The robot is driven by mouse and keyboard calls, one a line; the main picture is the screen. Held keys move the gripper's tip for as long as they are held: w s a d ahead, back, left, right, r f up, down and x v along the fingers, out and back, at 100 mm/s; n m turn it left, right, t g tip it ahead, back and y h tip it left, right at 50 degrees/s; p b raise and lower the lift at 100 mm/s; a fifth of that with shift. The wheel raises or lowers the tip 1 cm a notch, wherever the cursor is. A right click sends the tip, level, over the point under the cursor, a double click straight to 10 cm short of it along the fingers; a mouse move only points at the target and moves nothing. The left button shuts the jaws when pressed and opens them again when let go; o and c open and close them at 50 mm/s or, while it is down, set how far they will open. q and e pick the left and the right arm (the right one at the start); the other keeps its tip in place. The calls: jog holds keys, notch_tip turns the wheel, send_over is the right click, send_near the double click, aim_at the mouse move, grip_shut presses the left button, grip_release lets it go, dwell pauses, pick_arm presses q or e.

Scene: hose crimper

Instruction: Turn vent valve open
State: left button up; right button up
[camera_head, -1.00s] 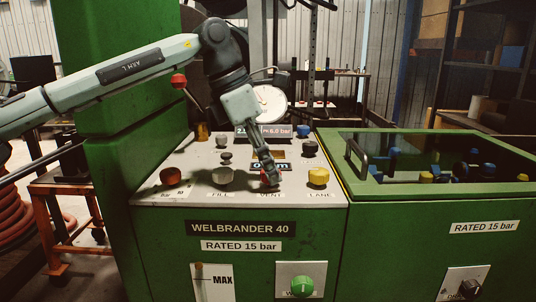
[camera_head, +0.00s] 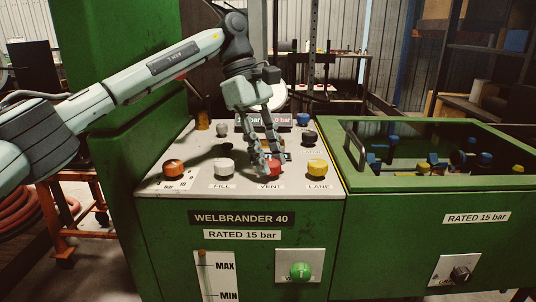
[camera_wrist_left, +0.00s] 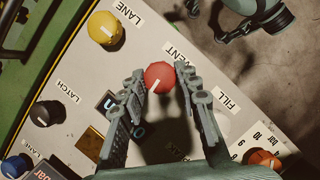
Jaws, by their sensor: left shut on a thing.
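The red vent knob (camera_head: 273,170) is on the sloping white panel of the green machine, above the VENT label (camera_head: 270,186). My left gripper (camera_head: 267,161) reaches down to it from above and is shut on it. The left wrist view shows the red knob (camera_wrist_left: 159,76) between the tips of the two fingers. The knob's white mark points to the lower left in that view. The fingers cover part of the knob in the head view.
An orange knob (camera_head: 173,168) and a white FILL knob (camera_head: 224,167) stand left of the vent knob. A yellow LANE knob (camera_head: 317,168) stands close on the right.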

pick_arm(q)
jog(key=shift+m, duration=0.7)
jog(key=shift+y, duration=0.3)
jog(key=shift+g, duration=0.3)
jog(key=o, duration=1.2)
jog(key=shift+c, duration=0.2)
jog(key=v, duration=0.7)
jog(key=shift+r, duration=0.2)
jog(key=shift+a, duration=0.1)
